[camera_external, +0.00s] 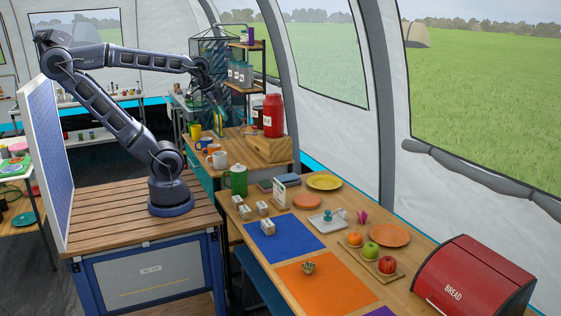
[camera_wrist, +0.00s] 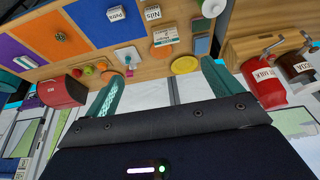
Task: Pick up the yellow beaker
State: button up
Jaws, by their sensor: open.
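The exact distance to the beaker cannot be told.
A red jar (camera_external: 273,116) and a shelf (camera_external: 246,88) stand to the right and behind. The long table holds plates, fruit and a red bread box (camera_external: 474,280).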

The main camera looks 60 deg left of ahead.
jog(key=w+a+r+n+y, duration=0.2)
jog(key=w+a+r+n, duration=0.15)
jog(key=w+a, duration=1.4)
jog(key=w+a+f+n, duration=0.1)
jog(key=w+a+f, duration=0.2)
jog(key=a, duration=0.9)
jog(key=w+a+f+n+y, duration=0.15)
jog(key=w+a, duration=0.25)
jog(key=a, duration=0.7)
jog(key=w+a+f+n, duration=0.1)
jog(key=w+a+f, duration=0.2)
jog(key=a, duration=0.9)
jog(key=n+g+y, duration=0.1)
jog(key=n+y, duration=0.1)
jog(key=n, duration=0.2)
send_over(197, 129)
jog(key=s, duration=0.2)
notch_tip(197, 129, down, 22)
jog(key=shift+h, duration=0.25)
jog(key=shift+s+x, duration=0.15)
jog(key=shift+x, duration=2.55)
jog(key=shift+s+x, duration=0.15)
jog(key=shift+x, duration=2.55)
jog(key=c, duration=1.1)
